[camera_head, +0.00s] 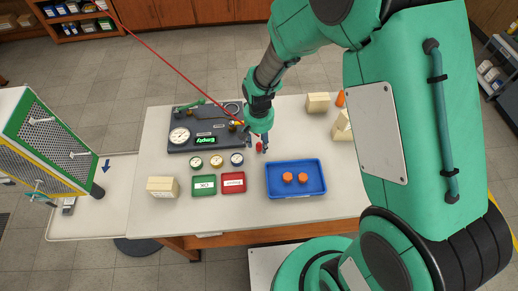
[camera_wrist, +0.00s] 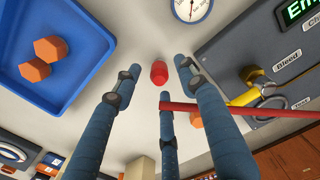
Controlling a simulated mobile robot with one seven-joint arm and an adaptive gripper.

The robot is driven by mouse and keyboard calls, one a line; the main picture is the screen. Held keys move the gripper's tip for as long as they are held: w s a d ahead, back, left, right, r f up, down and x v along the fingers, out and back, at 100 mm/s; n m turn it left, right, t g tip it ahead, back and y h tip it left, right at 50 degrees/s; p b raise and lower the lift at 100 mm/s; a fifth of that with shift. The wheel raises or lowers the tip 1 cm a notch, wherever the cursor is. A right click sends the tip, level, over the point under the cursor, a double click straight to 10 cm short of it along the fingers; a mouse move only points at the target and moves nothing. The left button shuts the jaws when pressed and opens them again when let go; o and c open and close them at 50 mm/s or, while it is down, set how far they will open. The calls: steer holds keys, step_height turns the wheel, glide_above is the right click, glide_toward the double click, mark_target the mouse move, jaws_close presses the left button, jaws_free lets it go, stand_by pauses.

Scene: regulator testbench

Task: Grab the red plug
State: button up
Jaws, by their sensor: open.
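The red plug (camera_head: 259,147) is a small red piece on the pale bench top, between the grey test panel and the blue tray. My gripper (camera_head: 257,141) is over the bench close to the plug, pointing down. In the wrist view my gripper (camera_wrist: 159,82) has three blue fingers spread apart, with the plug seen between the tips. The gripper is open and empty. I cannot tell whether any fingertip touches the plug.
The blue tray (camera_head: 279,189) holds two orange hexagonal pieces (camera_head: 303,177). The grey test panel (camera_head: 181,149) carries a gauge and fittings. Small gauges (camera_head: 216,161), a green box (camera_head: 204,186) and a red box (camera_head: 233,183) stand left of the tray.

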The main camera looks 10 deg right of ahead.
mark_target(259, 144)
steer(key=shift+f, duration=1.55)
jaws_close()
